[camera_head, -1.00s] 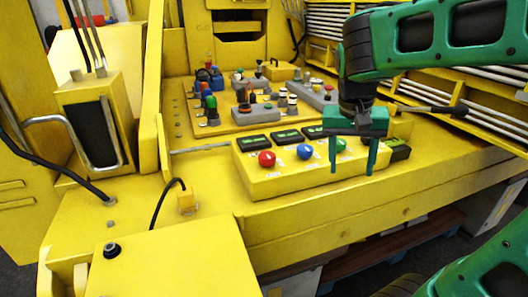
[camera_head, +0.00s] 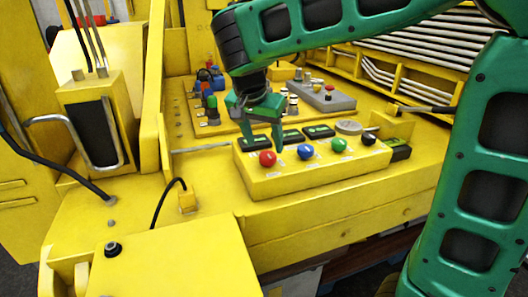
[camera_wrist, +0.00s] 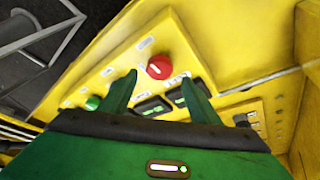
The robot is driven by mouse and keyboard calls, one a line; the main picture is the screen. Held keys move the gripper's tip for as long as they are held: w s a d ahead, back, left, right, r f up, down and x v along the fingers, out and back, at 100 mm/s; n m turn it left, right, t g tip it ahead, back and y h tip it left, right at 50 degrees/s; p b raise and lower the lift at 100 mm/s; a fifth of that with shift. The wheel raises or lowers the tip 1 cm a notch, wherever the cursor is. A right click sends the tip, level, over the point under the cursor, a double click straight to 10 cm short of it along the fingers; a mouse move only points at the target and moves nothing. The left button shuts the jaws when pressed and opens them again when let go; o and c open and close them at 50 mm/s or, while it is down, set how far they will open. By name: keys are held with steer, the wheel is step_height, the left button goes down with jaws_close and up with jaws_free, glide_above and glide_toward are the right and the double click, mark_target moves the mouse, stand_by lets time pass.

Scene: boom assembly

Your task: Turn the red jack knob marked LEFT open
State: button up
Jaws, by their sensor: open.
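The red knob (camera_head: 267,158) sits at the left end of a yellow control box and also shows in the wrist view (camera_wrist: 160,67), with a pale mark on its face. A small label lies by it, too small to read. My gripper (camera_head: 263,146) is open and empty, pointing down at the red knob. In the wrist view the gripper's fingertips (camera_wrist: 159,77) lie on either side of the knob and slightly short of it in the picture. The knob appears between them, with no visible contact.
Right of the red knob are a blue knob (camera_head: 305,152), a green knob (camera_head: 338,145) and a black knob (camera_head: 369,138). Dark displays (camera_head: 319,131) line the box behind them. A panel with several levers (camera_head: 210,105) stands behind.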

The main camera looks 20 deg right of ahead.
mark_target(267, 154)
steer(key=shift+x, duration=2.3)
steer(key=c, duration=1.1)
